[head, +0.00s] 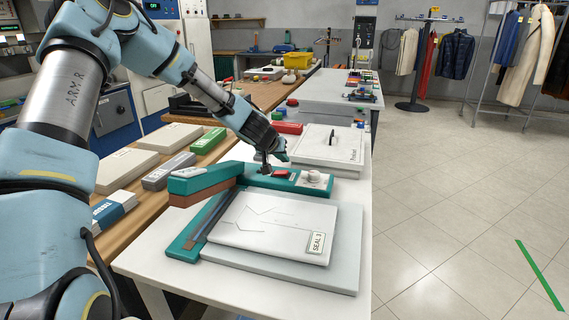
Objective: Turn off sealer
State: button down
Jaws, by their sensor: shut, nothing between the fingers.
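The sealer (183,244) is a teal machine on the white table, with a raised sealing arm (205,183) on its left. A teal control bar along its back carries a red rocker switch (281,174) and a pale round knob (314,176). A flat white packet (270,222) labelled "SEAL 3" lies on its grey plate. My gripper (264,170) is shut and empty, pointing down at the control bar just left of the red switch. I cannot tell whether the fingertips touch the bar or the switch. The switch's on or off position is too small to read.
Behind the sealer stands a white lidded box (328,147), with small coloured items beyond it. Boxes, including a green one (208,140), lie on the wooden counter (150,190) at left. Garment racks stand at the back right.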

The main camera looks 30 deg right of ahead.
aim_at(285, 173)
jog(key=shift+s+d+f, duration=0.1)
jog(key=shift+f, duration=0.6)
jog(key=shift+s+d+f, duration=0.1)
jog(key=shift+f, duration=0.55)
jog(key=shift+s+d+f, duration=0.15)
jog(key=shift+f, duration=0.05)
jog(key=shift+f+y, duration=0.15)
jog(key=shift+y, duration=0.15)
jog(key=shift+w+a+p, duration=0.2)
jog(key=shift+p, duration=0.1)
jog(key=shift+w+a+r, duration=0.35)
jog(key=shift+w+a, duration=0.05)
jog(key=shift+a, duration=0.05)
